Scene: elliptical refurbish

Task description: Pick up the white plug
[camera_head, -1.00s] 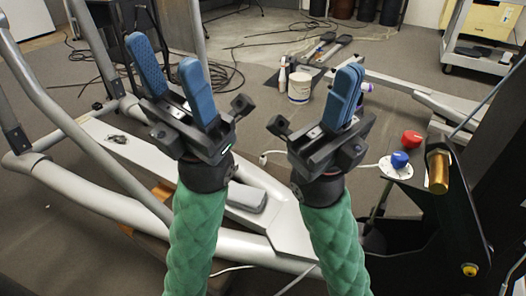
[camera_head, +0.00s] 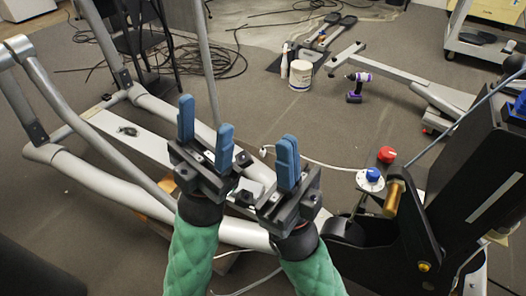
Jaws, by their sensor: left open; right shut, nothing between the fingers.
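The white plug (camera_head: 264,152) is small and sits at the left end of a thin white cable, in the gap between my two grippers in the picture. My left gripper (camera_head: 206,118) is open and empty, with its blue fingers apart, left of the plug. My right gripper (camera_head: 287,150) is shut with nothing in it, just right of the plug in the picture. Neither gripper visibly touches the plug. How far they are from it in depth is hard to tell.
Grey elliptical frame tubes (camera_head: 100,182) run along the left and below. A black machine column (camera_head: 465,180) with a brass cylinder (camera_head: 394,198) stands at right, near a blue knob (camera_head: 373,174) and red knob (camera_head: 387,155). A white tub (camera_head: 301,75) and purple drill (camera_head: 357,86) stand on the carpet behind.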

